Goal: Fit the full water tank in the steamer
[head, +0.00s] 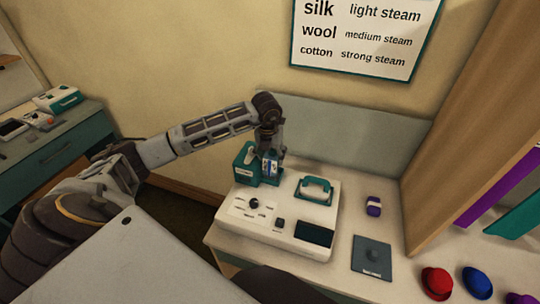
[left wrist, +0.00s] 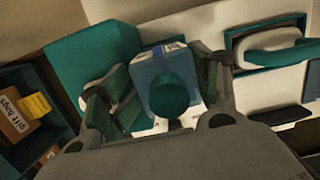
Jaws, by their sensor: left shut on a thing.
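The steamer (head: 262,232) is a white unit with a dial and a dark panel, standing on the table. A teal housing (head: 244,165) with a pale label rises at its back left corner; its teal side fills the upper left of the left wrist view (left wrist: 85,65). The water tank (left wrist: 165,70) is a bluish see-through box with a round teal cap, held between the fingers of my left gripper (left wrist: 168,90). In the head view the tank (head: 270,166) is upright beside the housing, partly hidden by the gripper. I cannot tell whether it is seated. My right gripper is out of view.
A teal-handled iron (head: 314,189) rests on the steamer's back right. A purple-and-white item (head: 373,206), a dark grey plate (head: 372,258), a red hat (head: 437,282) and a blue hat (head: 477,281) lie to the right. A grey panel (head: 350,135) stands behind.

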